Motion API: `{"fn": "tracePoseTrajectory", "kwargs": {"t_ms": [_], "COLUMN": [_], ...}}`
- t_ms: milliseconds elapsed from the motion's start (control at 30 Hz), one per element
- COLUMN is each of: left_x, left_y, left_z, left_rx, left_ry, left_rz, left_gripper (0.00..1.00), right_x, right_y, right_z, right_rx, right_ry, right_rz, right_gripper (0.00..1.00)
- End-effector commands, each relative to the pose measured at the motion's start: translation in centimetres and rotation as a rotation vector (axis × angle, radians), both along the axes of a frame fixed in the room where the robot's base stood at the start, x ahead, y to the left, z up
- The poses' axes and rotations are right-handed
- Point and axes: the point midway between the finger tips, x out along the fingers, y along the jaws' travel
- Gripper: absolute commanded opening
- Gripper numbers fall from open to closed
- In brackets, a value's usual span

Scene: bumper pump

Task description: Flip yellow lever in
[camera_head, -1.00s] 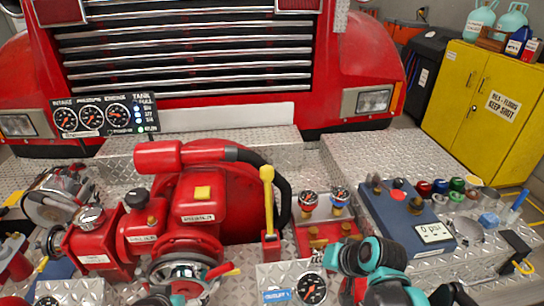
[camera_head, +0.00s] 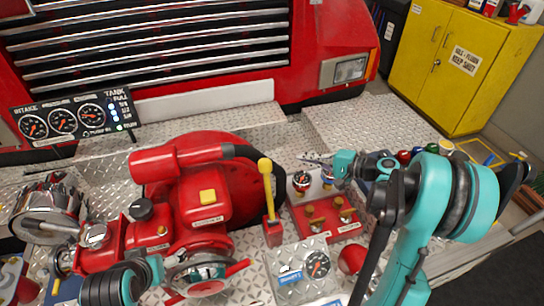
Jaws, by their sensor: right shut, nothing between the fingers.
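The yellow lever (camera_head: 268,190) stands nearly upright, rising from a red block right of the red pump (camera_head: 205,195). Its knob is at the top and nothing touches it that I can see. My right gripper (camera_head: 312,159) is shut and empty, to the right of the lever's knob and apart from it in the picture, above the small gauges. My left arm comes in at the bottom left, by the pump's lower front. Its fingers are not clear there.
A tank gauge panel (camera_head: 75,120) is at the left. Behind are the truck's grille and a yellow cabinet (camera_head: 450,65). My right arm hides much of the right bench.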

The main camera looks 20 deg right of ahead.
Motion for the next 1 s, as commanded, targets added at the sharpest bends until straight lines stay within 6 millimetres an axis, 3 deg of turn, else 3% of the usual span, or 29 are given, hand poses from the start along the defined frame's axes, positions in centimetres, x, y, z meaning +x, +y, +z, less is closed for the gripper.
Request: {"fn": "tracePoseTrajectory", "kwargs": {"t_ms": [267, 700, 800, 1000], "left_x": [0.0, 0.0, 0.0, 0.0], "left_y": [0.0, 0.0, 0.0, 0.0], "left_z": [-0.3, -1.8, -1.9, -2.1], "left_rx": [0.000, 0.000, 0.000, 0.000], "left_ry": [0.000, 0.000, 0.000, 0.000], "left_rz": [0.000, 0.000, 0.000, 0.000], "left_gripper": [0.90, 0.90, 0.90, 0.90], "right_x": [1.0, 6.8, 5.0, 3.4], "right_y": [1.2, 7.6, 8.1, 8.8], "right_z": [-0.4, -2.6, -1.8, -1.3], "right_rx": [-0.002, -0.002, -0.002, -0.002], "right_ry": [0.000, 0.001, 0.001, 0.001], "right_rz": [0.004, 0.004, 0.000, 0.001], "right_gripper": [0.00, 0.00, 0.00, 0.00]}}
